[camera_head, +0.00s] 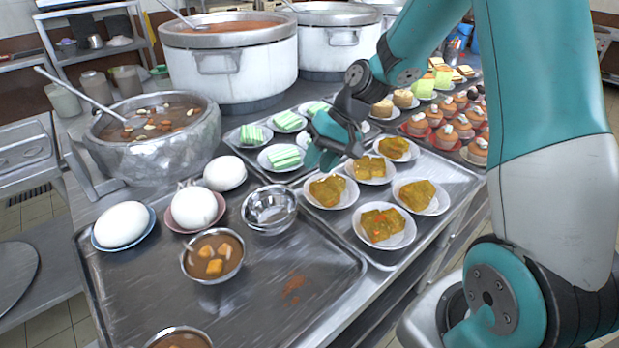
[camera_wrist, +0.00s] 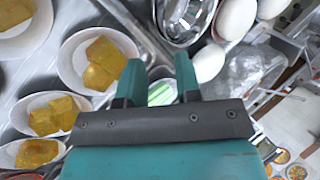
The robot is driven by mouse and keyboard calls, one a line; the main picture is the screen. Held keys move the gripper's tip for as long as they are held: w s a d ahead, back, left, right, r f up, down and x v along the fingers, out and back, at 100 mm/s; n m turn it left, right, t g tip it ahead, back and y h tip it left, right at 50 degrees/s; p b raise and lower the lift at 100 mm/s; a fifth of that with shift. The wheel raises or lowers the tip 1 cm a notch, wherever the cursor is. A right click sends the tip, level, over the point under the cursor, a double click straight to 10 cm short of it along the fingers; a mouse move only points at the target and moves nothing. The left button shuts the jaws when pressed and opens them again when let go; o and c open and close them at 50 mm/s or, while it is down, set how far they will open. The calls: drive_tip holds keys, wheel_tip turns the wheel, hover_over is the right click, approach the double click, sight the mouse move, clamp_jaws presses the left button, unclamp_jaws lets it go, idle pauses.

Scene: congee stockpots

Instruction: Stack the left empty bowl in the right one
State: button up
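Shiny metal empty bowls (camera_head: 269,207) stand on the near tray, right of the white eggs. They look like one bowl nested in another, with a second rim just under the upper one, and no separate empty bowl shows. In the wrist view the bowls (camera_wrist: 186,18) are at the top, cut by the edge. My gripper (camera_head: 332,143) is up and to the right of them, above the far tray by the green and yellow cakes. In the wrist view my gripper (camera_wrist: 159,78) has its two fingers apart with nothing held between them.
A bowl of brown soup (camera_head: 213,255) stands just in front of the empty bowls. White eggs on saucers (camera_head: 194,208) are to the left. Plates of yellow cake (camera_head: 383,223) fill the right tray. A large dented pot with a ladle (camera_head: 160,150) stands behind.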

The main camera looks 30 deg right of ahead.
drive_tip(key=s+a+r+n+g, duration=0.1)
drive_tip(key=s+a+r+n, duration=0.4)
drive_tip(key=s+a+r, duration=0.5)
drive_tip(key=s+a+r+n+h, duration=0.1)
drive_tip(key=s+a+n, duration=0.3)
drive_tip(key=s, duration=0.8)
drive_tip(key=shift+s+a+r, duration=0.35)
drive_tip(key=shift+a+r, duration=0.05)
drive_tip(key=shift+a, duration=0.05)
drive_tip(key=shift+r, duration=0.1)
